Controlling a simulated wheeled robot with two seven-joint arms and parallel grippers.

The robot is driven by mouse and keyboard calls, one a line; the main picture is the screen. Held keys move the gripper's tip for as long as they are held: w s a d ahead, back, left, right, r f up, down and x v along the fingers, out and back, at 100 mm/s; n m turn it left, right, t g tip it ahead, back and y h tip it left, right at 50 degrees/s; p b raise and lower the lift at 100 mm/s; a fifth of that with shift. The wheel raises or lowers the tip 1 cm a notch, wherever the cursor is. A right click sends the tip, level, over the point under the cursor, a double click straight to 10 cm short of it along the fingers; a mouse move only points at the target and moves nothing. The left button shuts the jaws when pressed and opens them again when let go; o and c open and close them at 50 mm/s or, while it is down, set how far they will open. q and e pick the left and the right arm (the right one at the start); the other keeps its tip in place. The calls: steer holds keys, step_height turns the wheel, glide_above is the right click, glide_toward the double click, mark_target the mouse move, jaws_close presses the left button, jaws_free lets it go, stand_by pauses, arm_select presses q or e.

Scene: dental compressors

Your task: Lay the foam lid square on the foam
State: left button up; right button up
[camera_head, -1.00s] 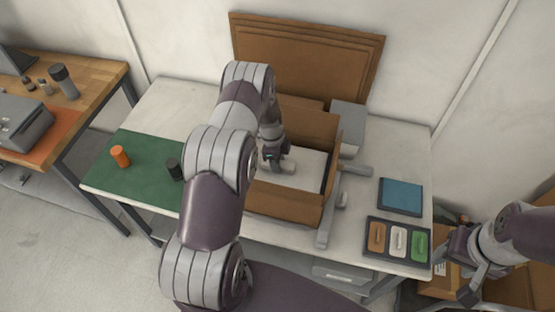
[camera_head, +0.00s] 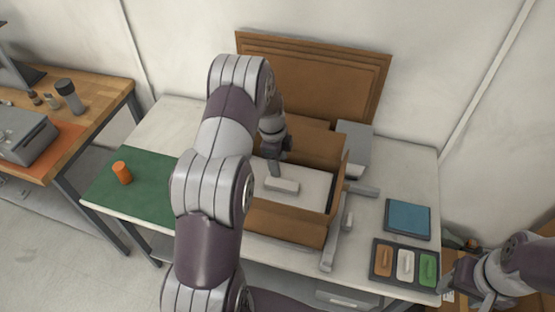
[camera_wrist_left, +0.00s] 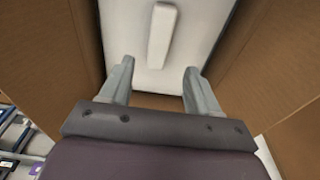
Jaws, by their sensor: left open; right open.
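The white foam lid (camera_head: 311,184) lies inside the open cardboard box (camera_head: 284,228), with a raised bar-shaped handle (camera_head: 282,185) on its top. The lid also shows in the left wrist view (camera_wrist_left: 131,37), with its handle (camera_wrist_left: 161,35) ahead of my fingers. The foam under the lid is hidden. My left gripper (camera_head: 275,168) is just above the lid behind the handle. In the left wrist view my left gripper (camera_wrist_left: 157,83) has its fingers wide apart with nothing between them. My right gripper (camera_head: 482,300) is open at the lower right, away from the box, partly cut off.
Box flaps stand up around the lid. A grey block (camera_head: 354,146) and a tape-dispenser-like grey tool (camera_head: 338,235) sit right of the box. A blue pad (camera_head: 408,218) and a tray with coloured blocks (camera_head: 376,279) are further right. An orange cylinder (camera_head: 122,172) stands on a green mat (camera_head: 143,192).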

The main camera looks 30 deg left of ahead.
arm_select(q)
steer(key=s+d+r+n, duration=0.7)
steer(key=r, duration=0.2)
steer(key=s+d+r+n+t+y, duration=0.1)
steer(key=s+d+r+n, duration=0.2)
steer(key=s, duration=0.4)
steer(key=s+d+r+n, duration=0.1)
steer(key=s+d+n, duration=0.2)
steer(key=s+n, duration=0.25)
steer(key=shift+m, duration=0.25)
step_height(320, 180, down, 6)
steer(key=b, duration=0.5)
steer(key=shift+s+r, duration=0.15)
steer(key=shift+r, duration=0.05)
